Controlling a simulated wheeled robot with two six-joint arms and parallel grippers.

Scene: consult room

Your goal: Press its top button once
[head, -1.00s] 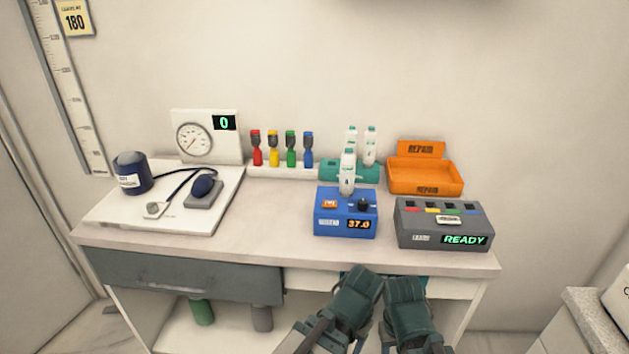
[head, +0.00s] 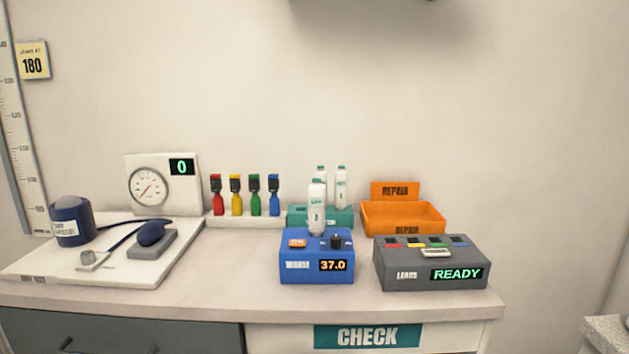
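The task line does not name the device. A blue box (head: 317,267) marked like "WARM" stands on the desk with an orange "ON" button (head: 298,243) and a black knob (head: 336,241) on top; its display reads 37.0. A white bottle (head: 317,208) stands upright at its back edge. To its right a grey box (head: 431,277) marked "LEADS" reads READY, with several coloured sockets and a pale piece (head: 436,252) on top. A grey rest (head: 152,243) with a dark bulb stands on the white board. Neither gripper is in view.
A dark blue cuff (head: 72,221) is at left. The desk front strip (head: 240,297) is clear.

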